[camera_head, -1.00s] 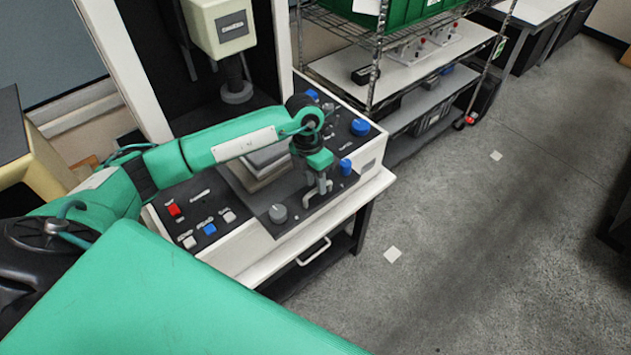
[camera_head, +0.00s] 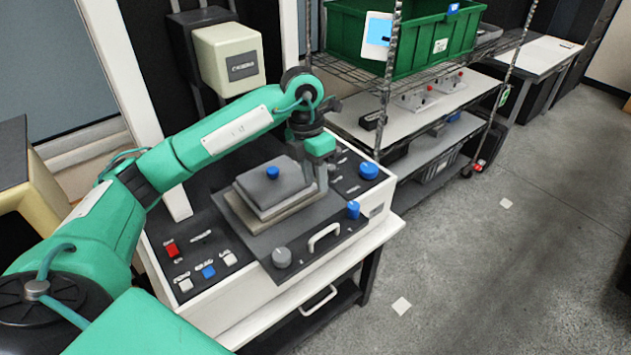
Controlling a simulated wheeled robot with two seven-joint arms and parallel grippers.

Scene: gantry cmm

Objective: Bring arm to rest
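My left arm comes in from the left and reaches over the machine (camera_head: 200,298), a white and black bench unit with a control panel. My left gripper (camera_head: 318,180) points down above the panel's right part, beside a grey stepped block (camera_head: 262,190) with a blue knob on top (camera_head: 273,173). I see no object between its fingers, but the gap is too small to tell whether they are open or shut. A silver handle (camera_head: 324,237) stands on the panel's front, apart from the gripper. My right gripper is not in view.
The panel has a red button (camera_head: 171,250), a grey knob (camera_head: 281,258) and blue knobs (camera_head: 368,170) along its edges. A cream machine head (camera_head: 228,62) hangs above. A wire shelf with a green bin (camera_head: 425,45) stands behind right.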

